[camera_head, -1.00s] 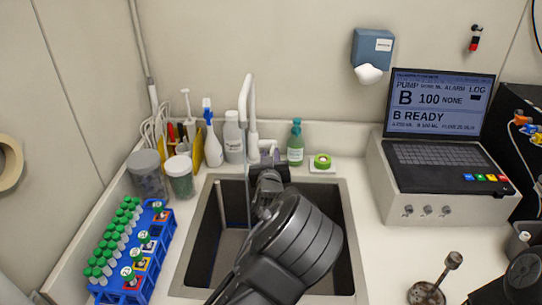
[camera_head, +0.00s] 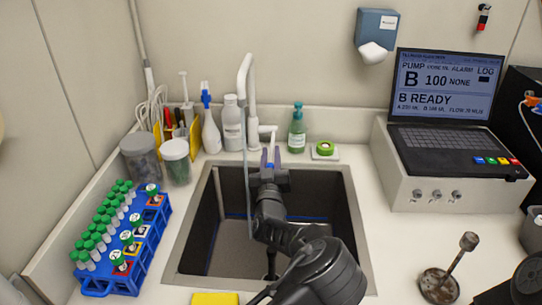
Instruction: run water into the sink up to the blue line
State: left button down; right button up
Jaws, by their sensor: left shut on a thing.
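The sink (camera_head: 353,235) is a dark basin with a pale rim. The blue line (camera_head: 308,218) shows in part on its inner walls; my arm hides some of it. The white tap (camera_head: 251,115) stands behind the sink, with its lever (camera_head: 267,130) on the right side. A thin bluish stream of water (camera_head: 248,200) falls from the spout into the basin. The water level is hard to make out. My left gripper (camera_head: 270,157) is at the tap lever, shut on it, with its arm across the sink. My right gripper is not in view.
Bottles and a green soap dispenser (camera_head: 297,130) stand behind the sink. A blue tube rack (camera_head: 150,238) and two jars are at left. A laptop (camera_head: 447,105) on a grey box stands at right. A yellow sponge (camera_head: 215,298) lies in front.

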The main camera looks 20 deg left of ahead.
pick_arm(q)
jog(key=c, duration=1.5)
grip_release()
jog(key=b+v, duration=0.1)
jog(key=v, duration=0.7)
jog(key=shift+w, duration=0.1)
jog(key=shift+c, duration=0.3)
